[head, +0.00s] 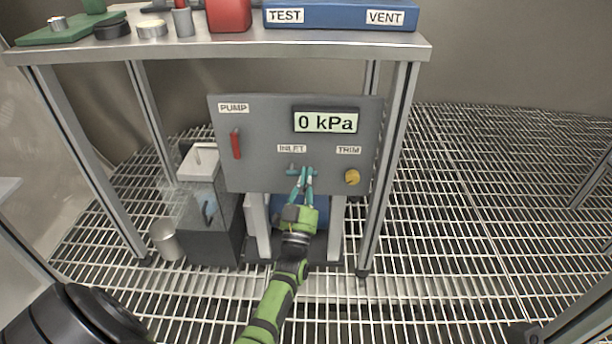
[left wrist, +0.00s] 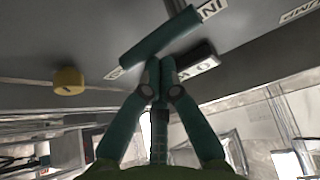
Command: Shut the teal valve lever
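The teal valve lever (left wrist: 148,50) is a thick bar slanting across the upper middle of the left wrist view, close to the grey panel (head: 262,128). In the head view it sits under the INLET label, partly hidden by my left gripper (head: 306,171). The left gripper's teal fingers (left wrist: 161,66) are together, with their tips right by the lever's side. I cannot tell whether they touch it. Nothing shows held between them. My right gripper is not in view.
The panel also has a red PUMP lever (head: 236,144), a yellow TRIM knob (head: 352,177) and a display (head: 326,121) reading 0 kPa. A steel bench (head: 220,46) with legs frames it. A grey box (head: 209,222) and metal cup (head: 165,239) stand left. The right grating is clear.

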